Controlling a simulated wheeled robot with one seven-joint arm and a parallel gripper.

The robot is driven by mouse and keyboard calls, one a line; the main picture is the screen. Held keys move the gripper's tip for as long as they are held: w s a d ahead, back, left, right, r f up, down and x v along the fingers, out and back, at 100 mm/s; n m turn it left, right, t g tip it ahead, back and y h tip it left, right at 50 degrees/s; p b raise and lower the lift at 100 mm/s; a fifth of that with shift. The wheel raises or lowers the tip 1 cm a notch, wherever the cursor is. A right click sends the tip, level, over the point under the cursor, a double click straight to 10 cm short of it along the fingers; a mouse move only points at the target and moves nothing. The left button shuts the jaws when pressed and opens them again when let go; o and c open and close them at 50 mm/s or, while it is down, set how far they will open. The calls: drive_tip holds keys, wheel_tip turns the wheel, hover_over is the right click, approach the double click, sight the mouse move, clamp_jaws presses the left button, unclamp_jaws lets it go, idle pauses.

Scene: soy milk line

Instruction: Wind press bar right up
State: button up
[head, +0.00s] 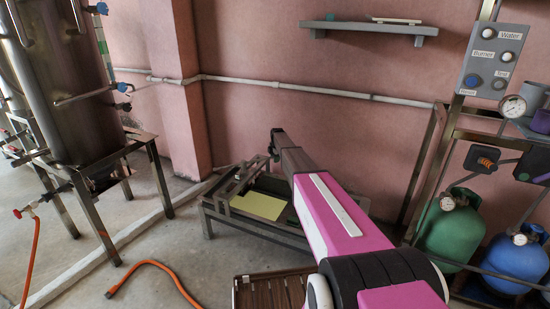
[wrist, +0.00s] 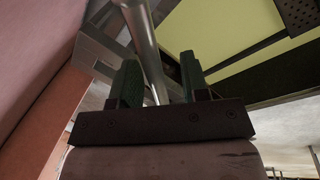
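The press is a low metal frame (head: 207,212) with a pale yellow-green plate (head: 258,206) on it, beyond my arm in the head view. A dark bar assembly (head: 243,180) stands over its left part. My arm hides the right part, so I cannot make out the right press bar there. In the wrist view a round silver rod (wrist: 146,45) runs down between the two dark green fingers of my gripper (wrist: 162,80). The fingers are apart, with a gap on the rod's right side; contact on the left is unclear. The yellow-green plate (wrist: 215,35) lies behind.
A slatted brown crate (head: 268,291) stands in front of the press. Green (head: 450,235) and blue (head: 512,262) gas bottles stand at right below a control panel (head: 493,60). A steel tank (head: 65,90) and an orange hose (head: 165,270) are at left.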

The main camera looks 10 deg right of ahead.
drive_tip(key=shift+r, duration=0.2)
wheel_tip(320, 180, up, 10)
drive_tip(key=s, duration=0.2)
drive_tip(key=shift+d+r, duration=0.25)
idle(0.3)
drive_tip(key=s+a+m+g, duration=0.1)
drive_tip(key=s+m, duration=0.9)
drive_tip(key=s, duration=2)
drive_tip(key=s+a+f+m+g, duration=0.1)
drive_tip(key=s+m, duration=1)
drive_tip(key=s, duration=2)
drive_tip(key=shift+a+f+h, duration=0.25)
drive_tip(key=shift+a+h, duration=0.05)
